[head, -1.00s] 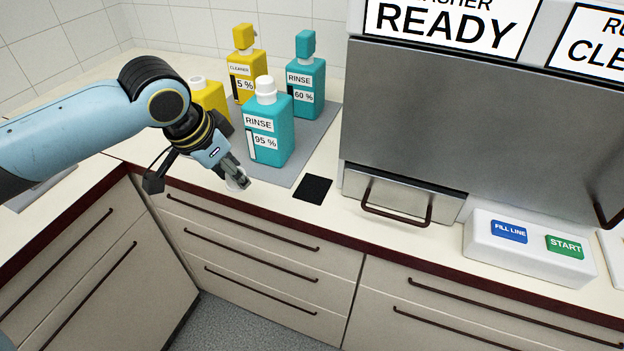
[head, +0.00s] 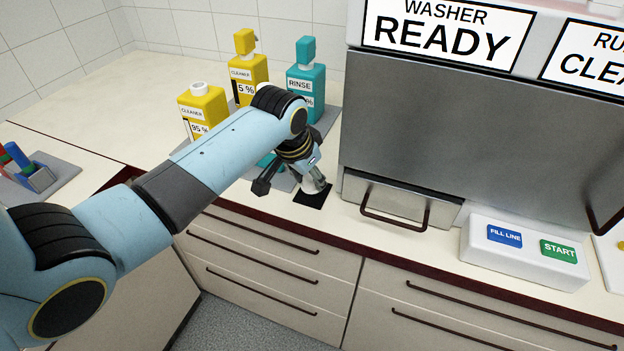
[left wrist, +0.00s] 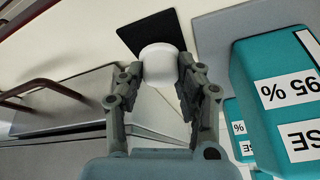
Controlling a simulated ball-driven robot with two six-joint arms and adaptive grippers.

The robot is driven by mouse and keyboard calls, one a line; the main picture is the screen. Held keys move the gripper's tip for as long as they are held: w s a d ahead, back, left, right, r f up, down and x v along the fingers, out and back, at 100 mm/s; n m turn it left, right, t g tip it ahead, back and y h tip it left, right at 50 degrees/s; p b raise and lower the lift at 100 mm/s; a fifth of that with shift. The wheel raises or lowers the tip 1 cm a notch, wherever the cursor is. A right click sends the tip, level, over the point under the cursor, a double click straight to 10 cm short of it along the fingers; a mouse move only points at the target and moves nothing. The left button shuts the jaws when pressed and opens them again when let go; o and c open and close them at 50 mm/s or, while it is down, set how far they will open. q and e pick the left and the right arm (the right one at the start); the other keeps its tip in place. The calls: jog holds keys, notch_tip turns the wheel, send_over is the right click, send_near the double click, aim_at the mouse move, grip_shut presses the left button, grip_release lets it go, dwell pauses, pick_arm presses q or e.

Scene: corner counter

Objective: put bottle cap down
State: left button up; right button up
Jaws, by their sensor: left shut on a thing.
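The white bottle cap (left wrist: 160,64) is between the fingertips of my left gripper (left wrist: 161,70) in the left wrist view; the gripper is shut on it. In the head view, the left gripper (head: 316,185) and the white cap (head: 308,186) are over the small black mat (head: 318,199) on the counter. The black mat also shows behind the cap in the left wrist view (left wrist: 143,34). I cannot tell whether the cap touches the mat. My right gripper is not in view.
A teal rinse bottle (left wrist: 275,105) stands close by on a grey mat; my arm mostly hides it in the head view. Yellow cleaner bottles (head: 203,110) and another teal bottle (head: 307,75) stand behind. The washer drawer (head: 400,200) and button box (head: 525,250) are to the right.

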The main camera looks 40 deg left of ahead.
pick_arm(q)
jog(key=shift+x, duration=0.8)
jog(key=shift+s+d+f, duration=0.1)
jog(key=shift+f, duration=0.15)
jog(key=o, duration=0.8)
jog(key=shift+o, duration=0.2)
jog(key=p+v, duration=0.1)
jog(key=v, duration=1.1)
